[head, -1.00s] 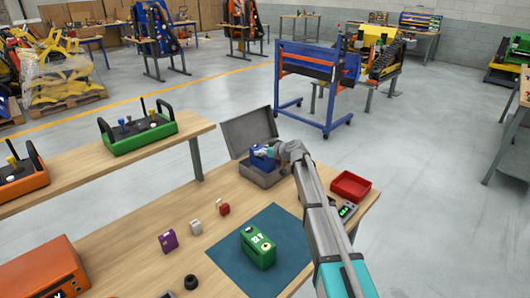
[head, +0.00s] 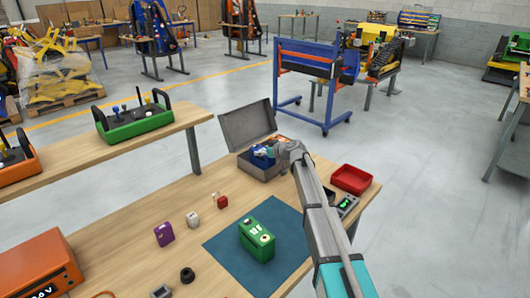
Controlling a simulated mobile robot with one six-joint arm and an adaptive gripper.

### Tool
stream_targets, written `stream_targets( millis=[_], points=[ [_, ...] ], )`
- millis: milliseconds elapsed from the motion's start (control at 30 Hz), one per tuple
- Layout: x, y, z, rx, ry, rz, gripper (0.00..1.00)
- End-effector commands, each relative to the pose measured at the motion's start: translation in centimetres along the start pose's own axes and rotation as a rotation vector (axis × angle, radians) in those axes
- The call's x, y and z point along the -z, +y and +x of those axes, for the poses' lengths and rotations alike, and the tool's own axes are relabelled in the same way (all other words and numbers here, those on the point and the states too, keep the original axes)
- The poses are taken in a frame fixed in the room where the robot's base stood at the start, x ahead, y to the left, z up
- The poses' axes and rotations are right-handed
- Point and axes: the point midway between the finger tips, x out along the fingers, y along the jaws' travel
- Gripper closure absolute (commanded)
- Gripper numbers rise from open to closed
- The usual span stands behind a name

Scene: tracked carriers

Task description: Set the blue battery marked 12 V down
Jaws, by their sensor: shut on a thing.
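The blue battery (head: 262,158) is at the open grey case (head: 247,165) near the back of the workbench. My gripper (head: 272,153) is shut on the battery, reaching in from the right. The battery's lower part is hidden behind the case's front wall, so it appears to be inside the case. I cannot tell whether it touches the case floor. The 12 V marking is too small to read.
A green battery (head: 257,240) stands on a dark blue mat (head: 226,250). A red tray (head: 351,179) and a small meter (head: 347,204) lie right of my arm. The case lid (head: 247,123) stands open behind. Small purple (head: 164,235), white and red blocks stand left.

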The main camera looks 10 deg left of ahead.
Motion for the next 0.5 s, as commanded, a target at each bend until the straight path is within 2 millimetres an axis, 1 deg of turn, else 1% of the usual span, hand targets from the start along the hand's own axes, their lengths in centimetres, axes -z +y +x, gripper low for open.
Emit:
stream_targets(
  millis=[267, 300, 367, 400, 433, 500],
  points=[
    [-0.11, 0.03, 0.05, -0.001, 0.002, 0.002, 0.90],
    [-0.12, 0.01, 0.04, 0.000, 0.000, 0.000, 0.23],
    [-0.11, 0.02, 0.03, 0.000, 0.000, 0.000, 0.12],
    [-0.11, 0.02, 0.03, 0.000, 0.000, 0.000, 0.05],
    [-0.11, 0.03, 0.02, 0.000, 0.000, 0.000, 0.00],
    [-0.11, 0.03, 0.02, 0.000, 0.000, 0.000, 0.00]
  ],
)
